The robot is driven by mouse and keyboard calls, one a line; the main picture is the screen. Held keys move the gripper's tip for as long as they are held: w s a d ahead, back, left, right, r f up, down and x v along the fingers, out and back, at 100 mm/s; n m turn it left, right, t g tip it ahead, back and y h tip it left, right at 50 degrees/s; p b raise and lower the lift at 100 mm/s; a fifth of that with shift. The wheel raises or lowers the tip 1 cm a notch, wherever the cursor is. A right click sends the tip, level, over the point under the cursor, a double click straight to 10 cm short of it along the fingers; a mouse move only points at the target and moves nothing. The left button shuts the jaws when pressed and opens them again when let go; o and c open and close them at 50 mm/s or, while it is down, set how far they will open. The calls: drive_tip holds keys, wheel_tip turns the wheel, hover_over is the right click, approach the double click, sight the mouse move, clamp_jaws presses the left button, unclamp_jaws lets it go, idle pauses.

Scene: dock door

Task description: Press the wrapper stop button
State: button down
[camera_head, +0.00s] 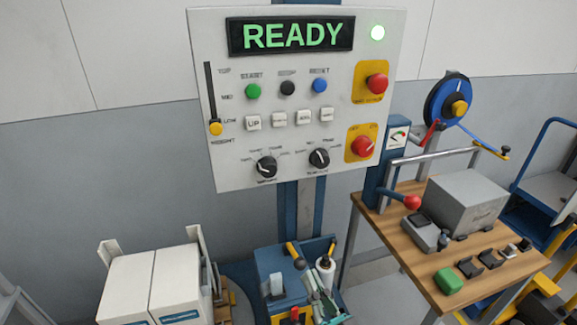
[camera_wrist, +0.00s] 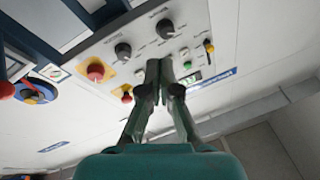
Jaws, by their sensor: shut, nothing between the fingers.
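The control panel (camera_head: 225,165) is a pale upright board. The stop button (camera_head: 287,88) is the black round one in its top row, between the green start button (camera_head: 253,91) and the blue reset button (camera_head: 320,85). The label over it is small and blurred. The panel also shows in the wrist view (camera_wrist: 140,68), seen steeply and turned over. There my gripper (camera_wrist: 159,66) is shut and empty, its fingertips together in front of the panel. I cannot make out the black button there; the fingers hide part of the panel.
The display (camera_head: 290,36) reads READY. A red knob (camera_head: 377,84) and a red rotary switch (camera_head: 362,146) sit on yellow plates at the right. Black dials (camera_head: 267,167) lie low on the panel. A wooden bench (camera_head: 410,258) with parts stands right, white boxes (camera_head: 175,285) left.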

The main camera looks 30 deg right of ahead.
sight(288, 88)
drive_tip(key=w+d+r+m+t, duration=0.1)
drive_tip(key=w+r, duration=0.4)
drive_tip(key=r, duration=0.9)
drive_tip(key=w+d+r+m+t+h, duration=0.1)
drive_tip(key=w+d+r+t, duration=0.3)
drive_tip(key=r, duration=1.1)
drive_tip(key=shift+w+m+t, duration=0.4)
drive_tip(key=shift+w+m, duration=0.2)
drive_tip(key=shift+m, duration=0.1)
drive_tip(key=shift+w+d, duration=0.3)
drive_tip(key=shift+w, duration=1.15)
drive_tip(key=shift+w+d, duration=0.35)
drive_tip(key=shift+w, duration=1.05)
drive_tip(key=shift+w+d, duration=0.3)
drive_tip(key=shift+w, duration=1.15)
drive_tip(key=shift+w, duration=0.1)
drive_tip(key=shift+w+d, duration=0.1)
drive_tip(key=shift+w, duration=0.2)
drive_tip(key=shift+w+d, duration=0.1)
drive_tip(key=shift+w, duration=0.4)
drive_tip(key=shift+s, duration=0.1)
drive_tip(key=shift+s+a, duration=0.2)
drive_tip(key=shift+s, duration=0.6)
